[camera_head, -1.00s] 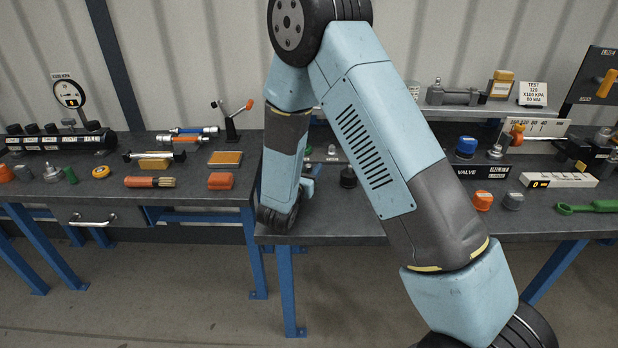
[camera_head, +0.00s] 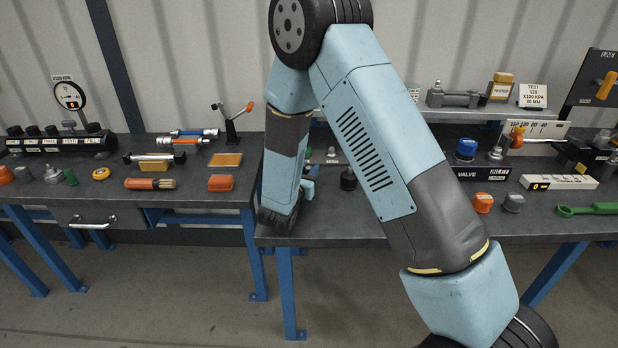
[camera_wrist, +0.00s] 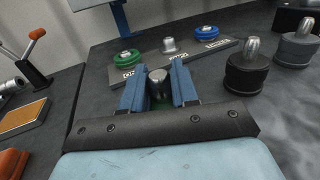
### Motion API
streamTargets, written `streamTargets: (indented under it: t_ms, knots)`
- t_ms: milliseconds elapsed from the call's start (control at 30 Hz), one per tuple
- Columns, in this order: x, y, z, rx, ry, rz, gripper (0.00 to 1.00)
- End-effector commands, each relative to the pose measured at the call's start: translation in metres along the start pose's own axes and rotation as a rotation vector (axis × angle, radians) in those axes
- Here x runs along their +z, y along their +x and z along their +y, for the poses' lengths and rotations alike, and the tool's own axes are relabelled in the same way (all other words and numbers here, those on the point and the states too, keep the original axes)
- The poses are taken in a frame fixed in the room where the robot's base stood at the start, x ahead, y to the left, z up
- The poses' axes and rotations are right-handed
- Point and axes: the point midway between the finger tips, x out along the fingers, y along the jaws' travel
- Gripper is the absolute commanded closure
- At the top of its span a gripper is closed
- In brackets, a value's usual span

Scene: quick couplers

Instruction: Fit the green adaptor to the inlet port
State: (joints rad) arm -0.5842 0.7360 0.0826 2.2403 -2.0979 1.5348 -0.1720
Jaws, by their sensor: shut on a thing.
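In the wrist view my gripper (camera_wrist: 158,86) has its two blue fingers closed on a part with a silver rounded top (camera_wrist: 157,78) and green below, which looks like the green adaptor (camera_wrist: 157,104). The fingers hide most of it. Just beyond it lies a dark strip (camera_wrist: 191,63) with a green-ringed fitting (camera_wrist: 124,58) at left, a silver fitting (camera_wrist: 169,46) in the middle and a blue-ringed fitting (camera_wrist: 206,34) at right. I cannot read their labels, so I cannot tell which is the inlet port. The held part appears in front of the strip, apart from the fittings.
Dark cylindrical fittings with silver tops (camera_wrist: 247,72) stand right of the strip. At left are an orange-handled lever stand (camera_wrist: 31,62), an orange pad (camera_wrist: 22,116) and an orange block (camera_wrist: 12,163). The bench between strip and right fittings is mostly clear. My arm hides mid-bench in the head view.

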Motion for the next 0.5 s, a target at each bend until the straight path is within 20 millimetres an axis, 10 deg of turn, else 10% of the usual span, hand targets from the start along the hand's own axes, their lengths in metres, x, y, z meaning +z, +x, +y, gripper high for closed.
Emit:
streamTargets:
  t_ms: [500]
  knots:
    - [0.048, -0.012, -0.006, 0.003, 0.002, -0.002, 1.0]
